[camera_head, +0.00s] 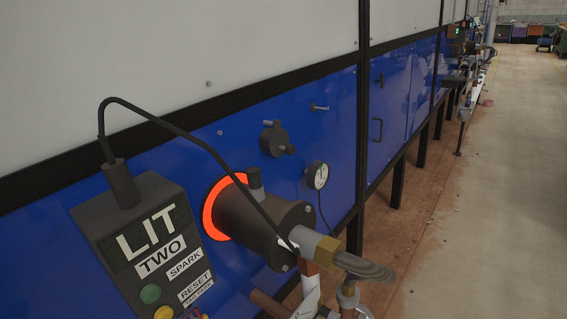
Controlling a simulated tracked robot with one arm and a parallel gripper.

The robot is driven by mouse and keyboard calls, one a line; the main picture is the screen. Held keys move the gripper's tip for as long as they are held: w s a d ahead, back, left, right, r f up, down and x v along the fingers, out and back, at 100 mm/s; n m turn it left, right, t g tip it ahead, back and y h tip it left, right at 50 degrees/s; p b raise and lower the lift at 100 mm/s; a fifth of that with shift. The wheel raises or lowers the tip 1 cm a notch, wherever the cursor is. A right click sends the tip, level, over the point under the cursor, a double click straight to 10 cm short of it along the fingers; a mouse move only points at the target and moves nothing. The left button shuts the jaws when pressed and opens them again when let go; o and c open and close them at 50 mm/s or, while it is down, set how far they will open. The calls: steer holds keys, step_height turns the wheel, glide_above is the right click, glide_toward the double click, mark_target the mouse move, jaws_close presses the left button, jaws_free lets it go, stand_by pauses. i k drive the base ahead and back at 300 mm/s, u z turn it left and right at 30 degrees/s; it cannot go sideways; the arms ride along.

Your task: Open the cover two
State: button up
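A control box (145,230) labelled "LIT", "TWO", "SPARK" and "RESET" is at the lower left, on the blue panel. Right of it, a black cylindrical burner (262,222) juts from the panel, with a bright orange ring (212,208) around its base. Above the burner, a small round black fitting (275,139) with short knobs sits on the panel. It may be the cover, but no label shows on it. No opening shows there. My gripper is not in view.
A black cable (190,140) arches from the box to the burner. The floor (500,200) on the right is largely clear.

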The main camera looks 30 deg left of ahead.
mark_target(278, 144)
steer(key=u, duration=0.25)
steer(key=i, duration=0.9)
steer(key=u, duration=0.15)
